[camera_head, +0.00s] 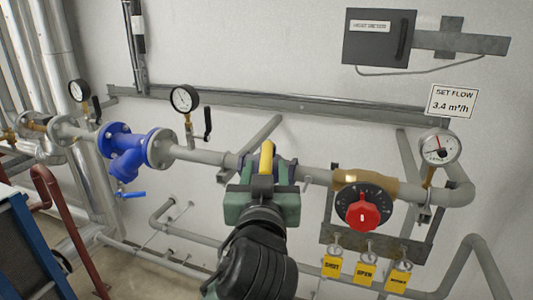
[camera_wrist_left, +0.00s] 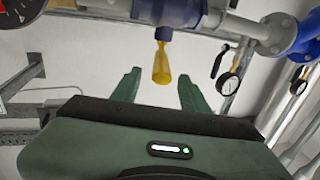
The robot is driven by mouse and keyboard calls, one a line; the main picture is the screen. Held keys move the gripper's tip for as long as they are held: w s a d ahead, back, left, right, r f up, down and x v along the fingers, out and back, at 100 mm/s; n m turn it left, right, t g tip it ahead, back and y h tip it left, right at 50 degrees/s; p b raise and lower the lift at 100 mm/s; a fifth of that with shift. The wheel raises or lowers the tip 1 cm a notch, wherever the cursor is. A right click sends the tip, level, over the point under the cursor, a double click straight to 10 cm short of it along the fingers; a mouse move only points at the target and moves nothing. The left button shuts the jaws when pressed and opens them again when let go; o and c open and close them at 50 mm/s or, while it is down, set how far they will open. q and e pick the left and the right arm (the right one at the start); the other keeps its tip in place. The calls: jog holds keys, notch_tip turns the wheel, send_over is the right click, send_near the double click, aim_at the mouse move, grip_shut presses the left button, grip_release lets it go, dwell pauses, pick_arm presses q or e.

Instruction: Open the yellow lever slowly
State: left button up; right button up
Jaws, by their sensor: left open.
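The yellow lever (camera_head: 266,158) sits on the grey pipe at mid-picture in the head view. My left gripper (camera_head: 264,182) is in front of the lever and hides its valve body. In the left wrist view the yellow lever (camera_wrist_left: 162,65) points toward the gripper, below a blue valve body (camera_wrist_left: 172,10). The two green fingers of my left gripper (camera_wrist_left: 158,82) are open, one on each side of the lever's line, with visible gaps to both. The lever's tip is near the fingertips, and I see no contact. My right gripper is not in view.
A red knob (camera_head: 363,212) on a black dial is right of the gripper, with yellow tags (camera_head: 365,272) below. A blue strainer (camera_head: 125,145) and gauges (camera_head: 184,99) are left. A flow sign (camera_head: 453,100) reads 3.4 m³/h. Pipes run behind and below my arm.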

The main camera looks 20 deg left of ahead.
aim_at(266, 155)
pick_arm(q)
jog(key=p+x, duration=0.2)
jog(key=x, duration=0.3)
jog(key=shift+w+a, duration=0.15)
jog(key=shift+w, duration=0.15)
jog(key=shift+w+a+f, duration=0.1)
jog(key=shift+w, duration=0.35)
jog(key=shift+c, duration=0.4)
grip_shut()
dwell(0.4)
